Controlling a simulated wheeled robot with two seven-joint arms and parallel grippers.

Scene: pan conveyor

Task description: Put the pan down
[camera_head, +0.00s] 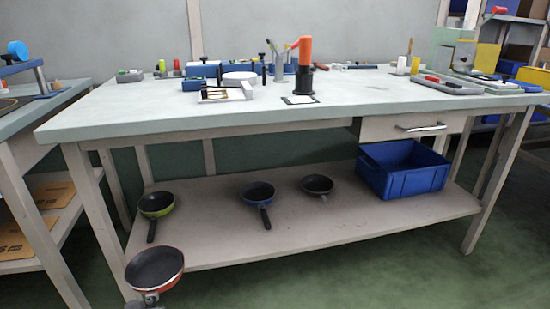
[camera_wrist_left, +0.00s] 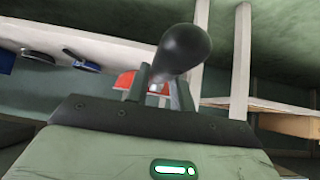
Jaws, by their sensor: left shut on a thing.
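A pan with a red-orange rim and dark inside (camera_head: 155,267) is at the lower left of the head view, in front of the workbench's left leg. My left gripper (camera_head: 150,299) is at the bottom edge below it, shut on the pan's handle. In the left wrist view the black handle (camera_wrist_left: 184,50) rises between the fingers of my left gripper (camera_wrist_left: 161,88), with part of the red pan behind. The pan appears apart from the lower shelf (camera_head: 215,235). My right gripper is not in view.
On the lower shelf lie a green-rimmed pan (camera_head: 155,205), a blue pan (camera_head: 258,191), a dark pan (camera_head: 317,185) and a blue crate (camera_head: 405,171). The shelf front between the green and blue pans is bare. The tabletop (camera_head: 140,109) overhangs the shelf.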

